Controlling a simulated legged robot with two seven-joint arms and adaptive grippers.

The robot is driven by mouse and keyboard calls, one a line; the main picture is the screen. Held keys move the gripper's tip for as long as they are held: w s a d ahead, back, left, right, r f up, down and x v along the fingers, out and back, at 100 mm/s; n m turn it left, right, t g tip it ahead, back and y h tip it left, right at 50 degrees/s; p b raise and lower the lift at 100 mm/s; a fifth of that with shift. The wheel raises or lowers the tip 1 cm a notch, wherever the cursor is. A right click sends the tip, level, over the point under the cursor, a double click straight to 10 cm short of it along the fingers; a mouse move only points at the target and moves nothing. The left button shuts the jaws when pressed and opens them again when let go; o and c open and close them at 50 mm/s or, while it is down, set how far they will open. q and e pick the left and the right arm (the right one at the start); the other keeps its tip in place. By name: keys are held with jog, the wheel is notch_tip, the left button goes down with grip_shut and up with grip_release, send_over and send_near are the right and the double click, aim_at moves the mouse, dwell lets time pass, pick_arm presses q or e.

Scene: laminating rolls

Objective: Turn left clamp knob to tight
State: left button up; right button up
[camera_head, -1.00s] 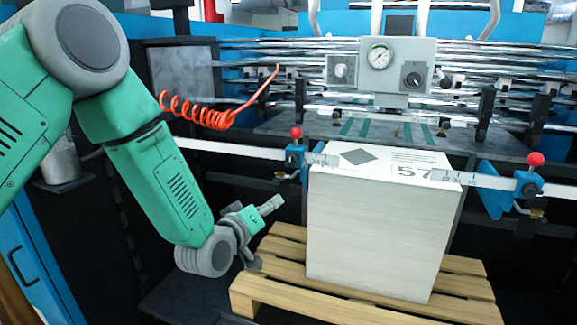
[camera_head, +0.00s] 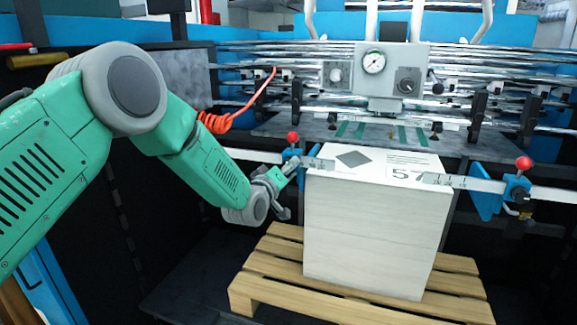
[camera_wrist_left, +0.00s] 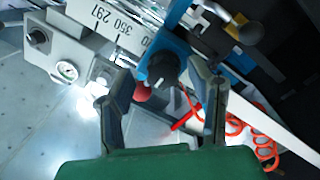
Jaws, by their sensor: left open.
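The left clamp (camera_head: 290,156) is a blue block on the white ruled bar, with a red ball (camera_head: 293,137) on top. In the left wrist view the clamp (camera_wrist_left: 168,52) carries a black ridged knob (camera_wrist_left: 163,70) that faces the camera. The red ball also shows there (camera_wrist_left: 142,92), just below the knob. My left gripper (camera_head: 287,190) is just below and in front of the clamp, beside the paper stack. In the left wrist view its open fingers (camera_wrist_left: 158,88) lie on both sides of the knob. I cannot tell whether they touch it. My right gripper is not in view.
A white paper stack (camera_head: 365,225) stands on a wooden pallet (camera_head: 262,292) right of the gripper. A second blue clamp (camera_head: 516,188) sits at the right. A grey gauge panel (camera_head: 388,62) is behind, and an orange coiled hose (camera_head: 217,122) hangs at the left.

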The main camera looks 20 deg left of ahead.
pick_arm(q)
jog(key=shift+w+a, duration=0.45)
jog(key=shift+w, duration=0.15)
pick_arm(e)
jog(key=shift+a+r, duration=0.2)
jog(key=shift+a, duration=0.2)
pick_arm(q)
jog(key=shift+d, duration=0.25)
grip_shut()
jog(key=shift+d, duration=0.1)
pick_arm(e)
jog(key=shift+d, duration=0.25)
